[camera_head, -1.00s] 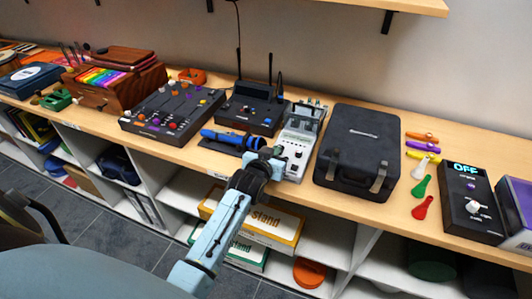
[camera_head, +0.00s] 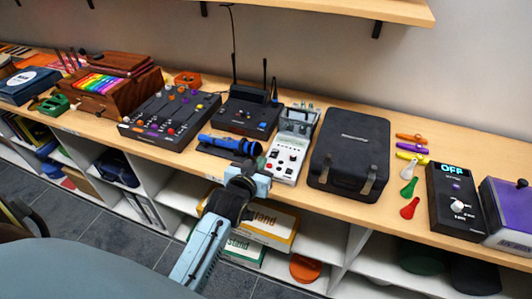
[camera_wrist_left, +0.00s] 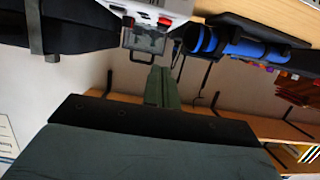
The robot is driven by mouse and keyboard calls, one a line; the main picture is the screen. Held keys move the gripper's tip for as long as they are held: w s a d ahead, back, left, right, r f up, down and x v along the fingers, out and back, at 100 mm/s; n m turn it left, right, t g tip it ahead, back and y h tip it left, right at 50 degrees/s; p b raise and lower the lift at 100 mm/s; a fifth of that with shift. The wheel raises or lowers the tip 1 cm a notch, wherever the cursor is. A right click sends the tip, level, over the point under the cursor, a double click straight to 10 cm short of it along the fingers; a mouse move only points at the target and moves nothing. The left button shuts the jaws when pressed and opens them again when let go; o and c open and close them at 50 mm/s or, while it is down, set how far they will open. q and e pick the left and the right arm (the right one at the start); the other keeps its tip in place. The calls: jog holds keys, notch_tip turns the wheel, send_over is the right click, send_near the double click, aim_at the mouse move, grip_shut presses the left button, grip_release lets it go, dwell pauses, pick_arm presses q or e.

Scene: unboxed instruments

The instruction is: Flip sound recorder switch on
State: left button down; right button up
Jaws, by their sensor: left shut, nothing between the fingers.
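A pale grey-and-white device with knobs and a red button (camera_head: 286,158) stands on the wooden counter; it looks like the sound recorder, though no label is readable. Its edge with red parts also shows in the left wrist view (camera_wrist_left: 160,8). A black box with a lit OFF display (camera_head: 456,205) and a white knob stands farther right. My left gripper (camera_head: 250,163) is just in front and left of the pale device, near the counter's front edge. Its dark green fingers (camera_wrist_left: 162,88) are shut and empty, apart from the device in the wrist view. My right gripper is not in view.
A blue-and-black cylinder (camera_head: 230,144) lies left of the pale device, and a black case (camera_head: 349,148) stands close on its right. A black mixer (camera_head: 168,118) and a black radio-like unit (camera_head: 247,113) are farther left. A shelf (camera_head: 330,8) hangs above.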

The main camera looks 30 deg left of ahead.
pick_arm(q)
jog(key=shift+v, duration=1.15)
jog(key=shift+f, duration=0.2)
jog(key=s+d+f+m+g+h+b, duration=0.15)
jog(key=s+f, duration=0.35)
jog(key=f, duration=0.7)
jog(key=s+d+f+m+g+h+b, duration=0.1)
jog(key=s+d+f+g+b, duration=0.15)
jog(key=s+f, duration=0.65)
jog(key=s+d+f+m+g+h+b, duration=0.1)
jog(key=s+d+f+g, duration=0.15)
jog(key=f, duration=1.25)
jog(key=s+a+f+g+b, duration=0.1)
jog(key=s+f+g, duration=0.1)
jog(key=s+f, duration=0.3)
jog(key=s+a+f+g+b, duration=0.1)
jog(key=s+f, duration=0.4)
jog(key=s, duration=0.7)
jog(key=s+a+f+g+b, duration=0.1)
jog(key=s+f+g, duration=0.3)
jog(key=s, duration=0.5)
jog(key=shift+f+m+y, duration=0.45)
jog(key=shift+f, duration=0.3)
jog(key=shift+a, duration=0.15)
